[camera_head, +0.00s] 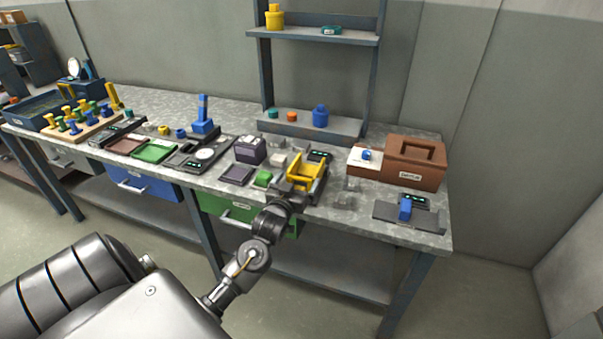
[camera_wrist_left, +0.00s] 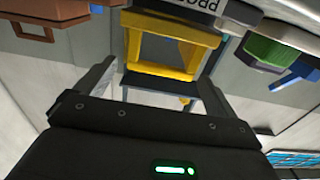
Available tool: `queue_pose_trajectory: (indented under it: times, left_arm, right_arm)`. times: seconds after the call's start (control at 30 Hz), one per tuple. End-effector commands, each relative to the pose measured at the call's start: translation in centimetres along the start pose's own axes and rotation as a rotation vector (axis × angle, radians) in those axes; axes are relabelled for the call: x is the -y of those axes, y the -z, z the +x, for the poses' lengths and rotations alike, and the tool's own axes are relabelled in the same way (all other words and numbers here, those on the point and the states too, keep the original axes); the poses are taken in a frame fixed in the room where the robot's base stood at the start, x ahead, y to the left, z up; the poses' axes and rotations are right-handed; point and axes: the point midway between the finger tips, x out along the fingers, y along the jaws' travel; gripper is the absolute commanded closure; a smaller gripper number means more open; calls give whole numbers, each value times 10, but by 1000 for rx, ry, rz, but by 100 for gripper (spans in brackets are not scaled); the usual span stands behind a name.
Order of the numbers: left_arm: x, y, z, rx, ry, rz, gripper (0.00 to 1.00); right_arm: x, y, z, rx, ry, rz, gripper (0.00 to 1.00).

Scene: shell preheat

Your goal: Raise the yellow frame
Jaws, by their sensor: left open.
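The yellow frame (camera_head: 308,168) sits in a dark stand on the right-centre part of the workbench in the head view. In the left wrist view the yellow frame (camera_wrist_left: 134,47) is an open rectangle straight beyond the fingers, with yellow bars around a grey opening. My left gripper (camera_head: 292,193) is at the near side of the frame in the head view, and its fingertips are hard to make out. In the wrist view the left gripper (camera_wrist_left: 160,78) has its two fingers wide apart with nothing held between them. My right gripper is in neither view.
A green block (camera_head: 263,178) and a purple box (camera_head: 250,149) stand left of the frame. A brown case (camera_head: 415,161) and a blue-handled device (camera_head: 405,208) stand to its right. A metal shelf (camera_head: 310,125) rises behind. The bench front edge lies under my left arm.

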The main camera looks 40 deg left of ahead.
Motion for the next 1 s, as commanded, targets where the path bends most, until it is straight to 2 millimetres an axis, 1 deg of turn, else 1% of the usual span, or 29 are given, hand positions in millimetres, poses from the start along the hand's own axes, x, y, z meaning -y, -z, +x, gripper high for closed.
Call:
queue_pose_trajectory:
  times: [0.03, 0.1, 0.23, 0.43, 0.63, 0.67, 1.0]
  left_arm:
    - [0, 2, 9, 0, 1, 1, 5]
    - [0, 1, 20, -1, 1, 1, 5]
    - [0, 1, 33, 0, 0, 1, 5]
    - [0, 0, 40, 1, -1, 1, 5]
    - [0, 0, 40, 1, -1, 1, 5]
    - [0, 0, 40, 1, -1, 1, 8]
    - [0, 0, 40, 1, -1, 0, 53]
  right_arm:
    - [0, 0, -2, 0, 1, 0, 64]
    - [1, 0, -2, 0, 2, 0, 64]
    - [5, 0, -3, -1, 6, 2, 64]
    - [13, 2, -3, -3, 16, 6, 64]
    - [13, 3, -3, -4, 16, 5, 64]
    - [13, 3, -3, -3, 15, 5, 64]
    - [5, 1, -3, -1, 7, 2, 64]
